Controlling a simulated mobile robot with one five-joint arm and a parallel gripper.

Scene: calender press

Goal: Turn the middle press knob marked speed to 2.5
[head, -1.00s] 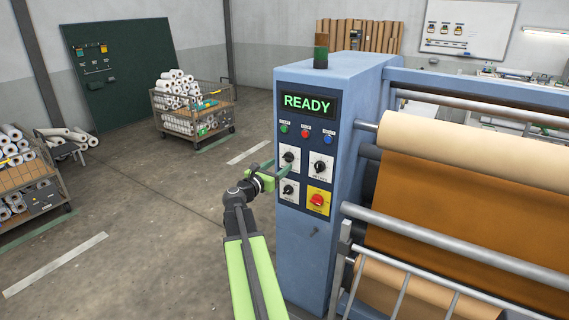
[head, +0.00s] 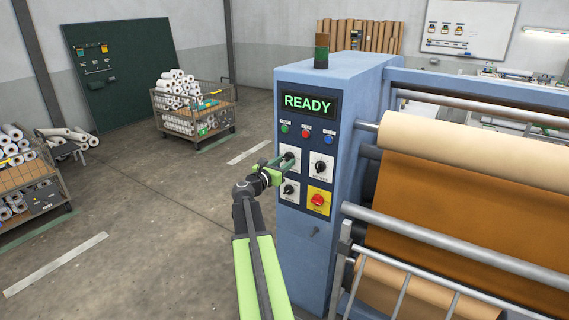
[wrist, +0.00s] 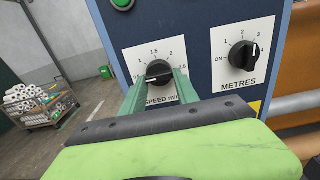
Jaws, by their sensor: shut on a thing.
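The speed knob (wrist: 158,72) is a black dial on a white plate, with a scale from about 0.5 at left over 1, 1.5 and 2 to 2.5 at right. In the head view its plate (head: 296,166) is the upper left one on the blue press panel, partly hidden by my gripper. My gripper (wrist: 158,82) has its green fingers on either side of the knob and is shut on it. The knob's grip bar lies nearly level in the wrist view; which number its pointer marks is hard to tell.
The METRES knob (wrist: 243,55) sits close to the right. Another black knob (head: 289,189) is below, beside a red knob (head: 317,200) on yellow. Small buttons (head: 305,133) and a READY display (head: 307,103) are above.

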